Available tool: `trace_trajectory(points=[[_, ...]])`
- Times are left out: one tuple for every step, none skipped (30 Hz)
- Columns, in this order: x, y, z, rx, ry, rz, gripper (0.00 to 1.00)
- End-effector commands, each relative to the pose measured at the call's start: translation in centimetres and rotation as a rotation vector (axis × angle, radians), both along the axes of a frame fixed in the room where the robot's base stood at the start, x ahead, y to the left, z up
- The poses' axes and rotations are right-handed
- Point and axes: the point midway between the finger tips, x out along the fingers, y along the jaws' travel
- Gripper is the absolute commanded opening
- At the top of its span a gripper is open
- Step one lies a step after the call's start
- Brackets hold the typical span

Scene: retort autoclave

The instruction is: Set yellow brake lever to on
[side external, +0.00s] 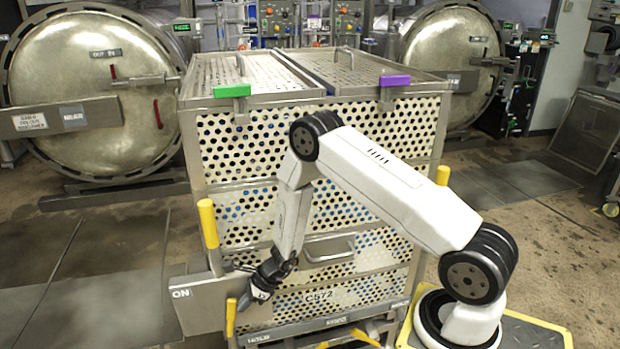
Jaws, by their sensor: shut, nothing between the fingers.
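A grey plate (188,310) marked ON is at the lower left corner of a perforated basket cart (320,220). A short upright yellow lever (231,317) stands at the plate's right edge. A taller yellow handle (208,223) rises above the plate, leaning slightly. I cannot tell for sure which of the two is the brake lever. My gripper (256,297) points down and left, shut and empty, just right of the short yellow lever. I cannot tell whether it touches the lever. The plate's other markings, if any, are not visible.
A third yellow handle (442,175) is at the cart's right side. Another yellow piece (366,338) lies low at the front. Green (232,90) and purple (395,80) clips sit on the lid's edge. Round autoclave doors (90,90) stand behind. Floor at left is clear.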

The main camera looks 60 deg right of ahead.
Motion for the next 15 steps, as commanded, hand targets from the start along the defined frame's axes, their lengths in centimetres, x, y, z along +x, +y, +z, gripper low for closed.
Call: trace_trajectory(points=[[0.0,0.0,0.0,0.000,0.000,0.000,0.00],[0.0,0.0,0.0,0.000,0.000,0.000,0.00],[0.0,0.0,0.1,0.000,0.000,0.000,0.00],[0.0,0.0,0.1,0.000,0.000,0.000,0.00],[-0.1,-0.1,0.2,0.000,0.000,0.000,0.00],[-0.1,-0.1,0.3,0.000,0.000,0.000,0.00],[-0.1,-0.1,0.4,0.000,0.000,0.000,0.00],[-0.2,-0.2,0.5,0.000,0.000,0.000,0.00],[-0.2,-0.2,0.8,0.001,-0.001,0.000,0.00],[-0.3,-0.3,0.9,0.000,-0.002,0.000,0.00],[-0.3,-0.4,1.1,0.000,-0.002,0.000,0.00],[-0.4,-0.5,1.4,0.000,-0.002,0.000,0.00],[-0.5,-0.6,1.7,0.000,-0.002,0.000,0.00],[-0.6,-0.6,1.9,0.000,-0.002,0.000,0.00],[-0.7,-0.8,2.3,0.000,-0.002,-0.001,0.00]])
